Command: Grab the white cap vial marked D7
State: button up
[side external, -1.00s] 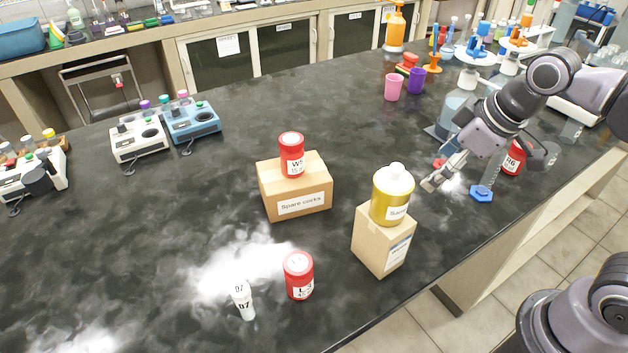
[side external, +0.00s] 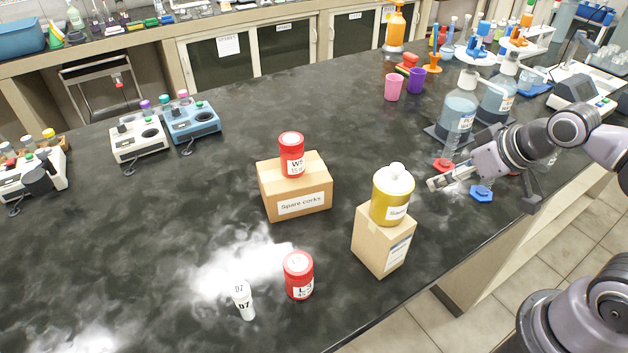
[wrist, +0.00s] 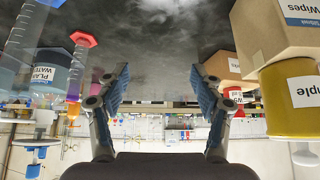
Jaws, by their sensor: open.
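The white cap vial marked D7 (side external: 243,300) stands on the black bench at the lower left of the side external view. A red jar marked L (side external: 299,275) stands just to its right. My gripper (side external: 432,184) is over the right part of the bench, well apart from the vial, beyond the boxes. In the wrist view my gripper (wrist: 161,85) is open, with its blue-padded fingers spread and nothing between them. I do not make out the vial in the wrist view.
A box marked Spare corks (side external: 296,200) carries a red jar (side external: 292,154). A taller box (side external: 375,243) carries a yellow white-capped bottle (side external: 391,197) between my gripper and the vial. Cylinders with red and blue bases (side external: 481,193) stand close by my gripper.

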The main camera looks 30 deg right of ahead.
dwell(0.3)
notch_tip(320, 180, up, 12)
jog(key=w+a+r+m+g+y, duration=0.1)
jog(key=w+a+r+m+g, duration=0.2)
jog(key=a, duration=0.5)
jog(key=w+a+r+m+g+y, duration=0.1)
jog(key=w+a+m, duration=0.2)
jog(key=a+m, duration=0.35)
jog(key=m+g+h, duration=0.2)
jog(key=m+g, duration=0.1)
jog(key=m, duration=0.6)
send_over(245, 302)
notch_tip(245, 302, down, 5)
jog(key=f, duration=0.6)
jog(key=w+f, duration=0.1)
jog(key=f, duration=0.3)
jog(key=shift+d, duration=0.15)
notch_tip(245, 302, down, 11)
jog(key=shift+w+f, duration=0.1)
jog(key=shift+w, duration=0.05)
jog(key=c, duration=1.1)
